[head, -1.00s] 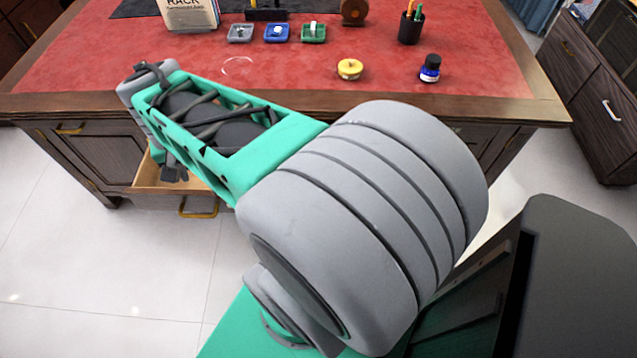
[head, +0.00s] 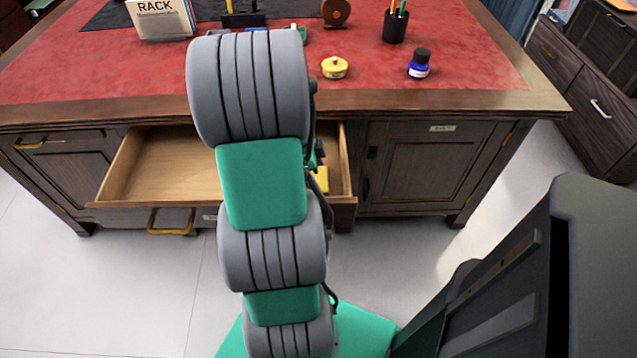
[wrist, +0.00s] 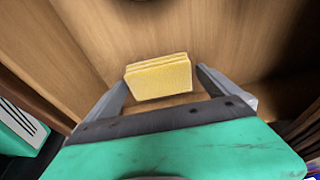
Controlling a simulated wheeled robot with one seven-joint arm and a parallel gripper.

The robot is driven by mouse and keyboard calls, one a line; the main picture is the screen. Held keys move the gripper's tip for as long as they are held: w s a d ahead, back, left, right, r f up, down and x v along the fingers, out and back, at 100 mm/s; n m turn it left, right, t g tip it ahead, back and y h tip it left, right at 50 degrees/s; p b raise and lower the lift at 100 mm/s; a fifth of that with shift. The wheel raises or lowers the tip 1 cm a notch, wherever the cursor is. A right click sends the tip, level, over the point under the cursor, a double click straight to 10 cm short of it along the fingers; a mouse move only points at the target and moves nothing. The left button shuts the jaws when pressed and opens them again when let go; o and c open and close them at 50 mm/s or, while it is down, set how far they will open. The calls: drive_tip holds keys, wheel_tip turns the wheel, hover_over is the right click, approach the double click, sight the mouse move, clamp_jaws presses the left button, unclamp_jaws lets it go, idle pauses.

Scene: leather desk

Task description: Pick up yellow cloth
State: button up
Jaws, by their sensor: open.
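The yellow cloth (wrist: 158,78) is a small folded stack in the open wooden drawer. In the wrist view it shows between and just beyond the two fingers of my gripper (wrist: 163,82). The fingers are apart, and I cannot tell whether they touch it. In the head view a yellow patch of the cloth (head: 321,179) shows at the right end of the drawer (head: 165,172), beside my arm. My arm hides most of the cloth and my gripper in the head view.
The drawer's left part is empty. Its walls stand close around my gripper. On the red desk top (head: 465,75) above are a yellow round tin (head: 334,68), a blue ink bottle (head: 419,64), a pen cup (head: 395,26) and a rack sign (head: 160,18).

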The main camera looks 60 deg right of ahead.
sight(320, 179)
drive_tip(key=shift+c, duration=0.2)
drive_tip(key=c, duration=1.3)
drive_tip(key=shift+o, duration=0.2)
drive_tip(key=shift+r, duration=0.1)
drive_tip(key=v, duration=0.2)
drive_tip(key=p+v, duration=0.1)
drive_tip(key=v, duration=0.1)
drive_tip(key=shift+s+r, duration=0.15)
drive_tip(key=shift+s, duration=0.15)
drive_tip(key=w+a+r, duration=0.1)
drive_tip(key=a+r, duration=0.2)
drive_tip(key=a, duration=0.1)
drive_tip(key=w+a+r, duration=0.2)
drive_tip(key=a, duration=0.2)
drive_tip(key=w+a+r+p, duration=0.1)
drive_tip(key=a+r, duration=0.2)
drive_tip(key=a, duration=0.1)
drive_tip(key=shift+w+a+r, duration=0.3)
drive_tip(key=shift+r, duration=0.05)
